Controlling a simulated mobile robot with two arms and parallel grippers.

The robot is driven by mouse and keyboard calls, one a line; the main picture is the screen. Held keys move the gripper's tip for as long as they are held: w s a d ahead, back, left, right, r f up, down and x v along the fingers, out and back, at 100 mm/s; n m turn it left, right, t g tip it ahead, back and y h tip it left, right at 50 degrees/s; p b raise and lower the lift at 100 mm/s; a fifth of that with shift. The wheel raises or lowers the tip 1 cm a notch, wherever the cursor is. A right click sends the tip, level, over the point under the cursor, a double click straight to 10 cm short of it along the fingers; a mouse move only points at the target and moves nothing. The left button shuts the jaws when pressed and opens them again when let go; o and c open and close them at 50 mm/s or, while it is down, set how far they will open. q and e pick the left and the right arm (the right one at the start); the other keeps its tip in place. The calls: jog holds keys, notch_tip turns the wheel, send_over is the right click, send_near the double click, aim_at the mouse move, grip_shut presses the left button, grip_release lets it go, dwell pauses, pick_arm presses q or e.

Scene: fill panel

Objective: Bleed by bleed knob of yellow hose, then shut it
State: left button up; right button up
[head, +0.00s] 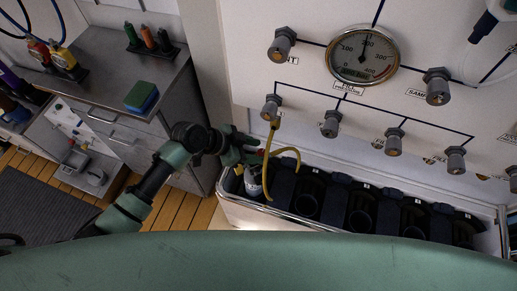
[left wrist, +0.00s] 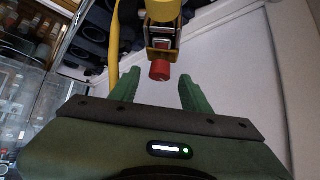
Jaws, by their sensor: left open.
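The yellow hose (head: 296,153) hangs from the leftmost lower panel valve (head: 271,106) and loops down in front of the bottle rack. In the left wrist view the hose (left wrist: 113,46) runs down at the left of a yellow fitting (left wrist: 162,9). A red bleed knob (left wrist: 160,71) sticks out of this fitting toward my gripper. My left gripper (head: 257,156) is beside the hose, its green fingers open. In the left wrist view the left gripper (left wrist: 157,86) has the knob between and slightly beyond its fingertips, apart from both. My right gripper is not in view.
A pressure gauge (head: 362,55) and several grey valves sit on the white panel. Below is a rack (head: 280,219) with dark slots; a bottle (head: 253,183) stands in its leftmost slot. A steel cabinet (head: 112,75) with a sponge (head: 141,96) is at left.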

pick_arm(q)
jog(key=shift+w+d+f, duration=0.1)
jog(key=shift+d+f, duration=0.35)
grip_shut()
jog(key=shift+w+f+b, duration=0.1)
jog(key=shift+b, duration=0.3)
jog(key=m+g+b, duration=0.1)
jog(key=m+b, duration=0.1)
jog(key=b, duration=0.1)
jog(key=m+g+b, duration=0.1)
jog(key=g+b, duration=0.1)
jog(key=b, duration=0.1)
jog(key=m+g+b, duration=0.1)
jog(key=m+b, duration=0.1)
jog(key=shift+w+f+m+b, duration=0.1)
jog(key=shift+w+m+b, duration=0.2)
jog(key=shift+b, duration=0.1)
jog(key=shift+r+m+g+b, duration=0.2)
jog(key=shift+m+g+b, duration=0.8)
jog(key=shift+b, duration=0.2)
grip_release()
